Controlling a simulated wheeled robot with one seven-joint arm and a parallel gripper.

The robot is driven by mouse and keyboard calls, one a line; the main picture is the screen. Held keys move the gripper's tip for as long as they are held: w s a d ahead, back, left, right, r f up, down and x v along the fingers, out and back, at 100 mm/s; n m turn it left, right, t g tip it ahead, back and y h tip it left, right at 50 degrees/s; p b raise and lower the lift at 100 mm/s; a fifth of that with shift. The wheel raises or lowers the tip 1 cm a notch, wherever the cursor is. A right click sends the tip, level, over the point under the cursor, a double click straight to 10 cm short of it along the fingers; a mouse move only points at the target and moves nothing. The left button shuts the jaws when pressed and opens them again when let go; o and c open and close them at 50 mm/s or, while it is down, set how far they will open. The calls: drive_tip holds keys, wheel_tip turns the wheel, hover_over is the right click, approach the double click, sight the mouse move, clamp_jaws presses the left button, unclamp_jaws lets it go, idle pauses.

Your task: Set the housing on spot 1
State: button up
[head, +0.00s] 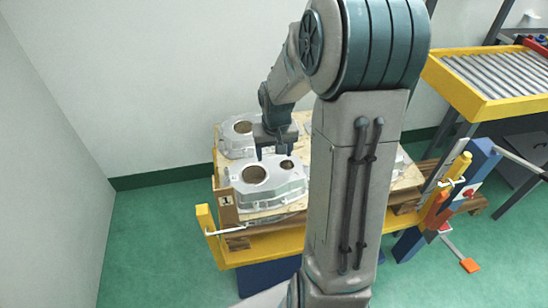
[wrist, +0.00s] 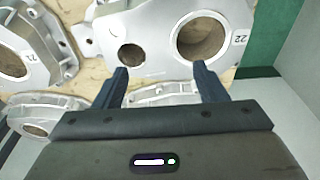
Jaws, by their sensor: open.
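A grey cast housing (head: 272,190) with one large and one small round hole sits at the front left of the stack, beside a post with a sign reading 1 (head: 226,200). In the wrist view, a housing marked 22 (wrist: 150,40) fills the top; it appears to be the same one. My gripper (head: 275,150) is at its far edge. In the wrist view its fingers (wrist: 160,82) are apart, with tips near the edge by the two holes. I cannot tell whether they touch it. Nothing is held.
Another housing (head: 237,137) stands behind. A housing marked 21 (wrist: 30,50) is at left in the wrist view. My arm hides much of the stack's right side. The yellow-framed stand (head: 260,243) carries the load. A yellow roller conveyor (head: 490,105) is at right.

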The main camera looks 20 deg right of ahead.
drive_tip(key=s+a+r+n, duration=0.1)
drive_tip(key=s+a+r, duration=0.4)
drive_tip(key=s, duration=0.4)
drive_tip(key=s+a+r+n, duration=0.1)
drive_tip(key=s+a+r, duration=0.3)
drive_tip(key=s, duration=0.5)
drive_tip(key=shift+a+r+y, duration=0.3)
drive_tip(key=shift+a+r, duration=0.05)
drive_tip(key=shift+r, duration=0.45)
